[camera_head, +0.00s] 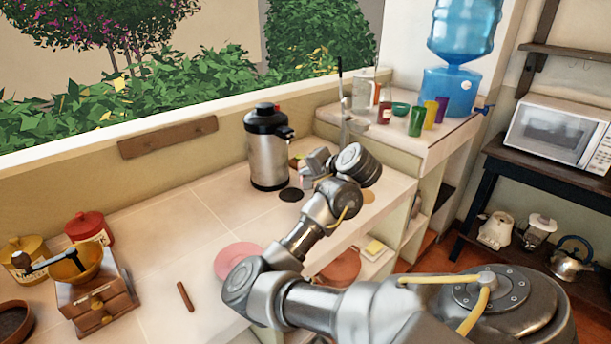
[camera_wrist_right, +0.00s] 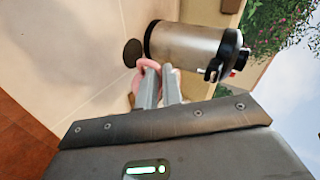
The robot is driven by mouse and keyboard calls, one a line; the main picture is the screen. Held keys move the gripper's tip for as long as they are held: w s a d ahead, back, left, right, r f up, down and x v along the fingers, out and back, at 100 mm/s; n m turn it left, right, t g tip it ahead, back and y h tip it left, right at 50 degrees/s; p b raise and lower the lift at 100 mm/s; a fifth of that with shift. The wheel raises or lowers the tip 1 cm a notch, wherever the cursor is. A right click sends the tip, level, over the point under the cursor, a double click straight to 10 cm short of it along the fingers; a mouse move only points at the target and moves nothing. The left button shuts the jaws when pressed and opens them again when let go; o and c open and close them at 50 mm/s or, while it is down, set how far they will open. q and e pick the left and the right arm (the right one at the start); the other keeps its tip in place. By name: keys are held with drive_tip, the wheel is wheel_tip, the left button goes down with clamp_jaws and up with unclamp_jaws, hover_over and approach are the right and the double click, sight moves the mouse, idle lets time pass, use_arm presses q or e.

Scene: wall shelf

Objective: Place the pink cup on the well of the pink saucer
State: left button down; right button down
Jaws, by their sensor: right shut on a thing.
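The pink saucer (camera_head: 236,254) lies flat on the tiled counter, partly covered by my right arm. My right gripper (camera_head: 308,172) is above the counter near the steel urn, well beyond the saucer. In the right wrist view its fingers (camera_wrist_right: 158,84) are shut on a pink cup (camera_wrist_right: 148,64). Only the cup's rounded pink edge shows past the fingers; the rest is hidden. In the head view the cup is mostly hidden by the gripper. My left gripper is not in view.
The steel urn (camera_head: 268,150) stands close to the right gripper; it also shows in the wrist view (camera_wrist_right: 192,46). A dark round mat (camera_head: 291,195) lies beside it. A wooden grinder (camera_head: 98,299) and brown stick (camera_head: 185,296) are at left. Clear counter lies between.

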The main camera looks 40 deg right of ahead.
drive_tip(key=shift+s+r, duration=0.15)
drive_tip(key=shift+s, duration=0.05)
drive_tip(key=shift+a+r, duration=0.1)
